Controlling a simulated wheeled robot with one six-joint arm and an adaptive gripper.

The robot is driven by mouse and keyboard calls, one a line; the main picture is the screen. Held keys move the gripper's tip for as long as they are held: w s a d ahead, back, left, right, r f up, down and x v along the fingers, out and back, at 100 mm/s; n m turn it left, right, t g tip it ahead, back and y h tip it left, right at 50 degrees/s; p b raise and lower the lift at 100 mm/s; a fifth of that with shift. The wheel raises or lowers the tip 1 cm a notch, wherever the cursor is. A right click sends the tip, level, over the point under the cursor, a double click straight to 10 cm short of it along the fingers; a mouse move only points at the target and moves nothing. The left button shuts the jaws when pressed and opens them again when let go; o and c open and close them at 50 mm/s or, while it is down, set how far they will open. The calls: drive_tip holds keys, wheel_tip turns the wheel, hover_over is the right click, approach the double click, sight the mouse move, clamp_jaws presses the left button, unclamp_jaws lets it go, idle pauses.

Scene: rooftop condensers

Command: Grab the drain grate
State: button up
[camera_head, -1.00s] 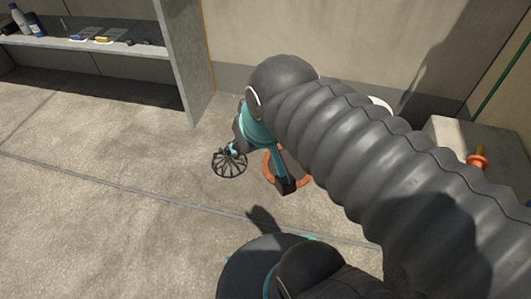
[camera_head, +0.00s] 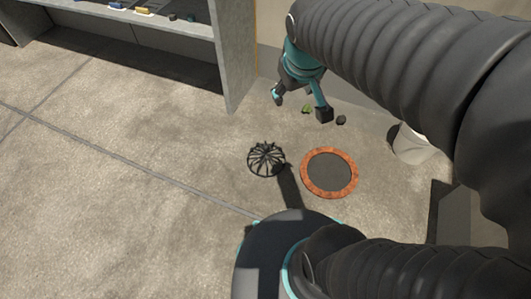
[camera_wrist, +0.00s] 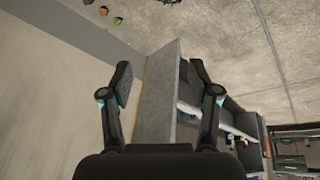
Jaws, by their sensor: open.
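The drain grate, a black domed wire grate (camera_head: 266,159), sits on the concrete floor in the head view, left of a rust-orange ring (camera_head: 329,172) with a dark centre. My gripper (camera_head: 300,105) is open and empty, with its two fingers spread. In the picture it is above and slightly right of the grate, apart from it, on the wall side. In the wrist view my gripper (camera_wrist: 161,75) has nothing between its fingers. A small dark piece of what looks like the grate (camera_wrist: 170,2) is cut off at that view's top edge.
A grey shelf unit (camera_head: 237,60) stands at the upper left with small items on it. A green bit (camera_head: 307,108) and a dark lump (camera_head: 341,120) lie near my gripper. A pale round container (camera_head: 412,145) stands right of the ring. The floor left of the grate is clear.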

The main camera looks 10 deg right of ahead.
drive_tip(key=w+f+n+g, duration=0.1)
drive_tip(key=w+f+n, duration=0.2)
drive_tip(key=w+f, duration=0.6)
drive_tip(key=n+g+h+b, duration=0.1)
drive_tip(key=n+g+b, duration=0.2)
drive_tip(key=n, duration=0.3)
hover_over(266, 145)
drive_tip(key=a, duration=0.1)
wheel_tip(266, 145, down, 26)
drive_tip(key=f, duration=0.6)
drive_tip(key=f+b, duration=0.1)
drive_tip(key=f, duration=0.4)
drive_tip(key=shift+s+d, duration=0.1)
drive_tip(key=shift+d, duration=0.1)
drive_tip(key=shift+d+f+b, duration=0.2)
drive_tip(key=shift+f+b, duration=0.3)
drive_tip(key=shift+f, duration=1.1)
drive_tip(key=shift+d+f+b, duration=0.15)
drive_tip(key=shift+f+b, duration=0.35)
drive_tip(key=shift+f, duration=1.1)
clamp_jaws()
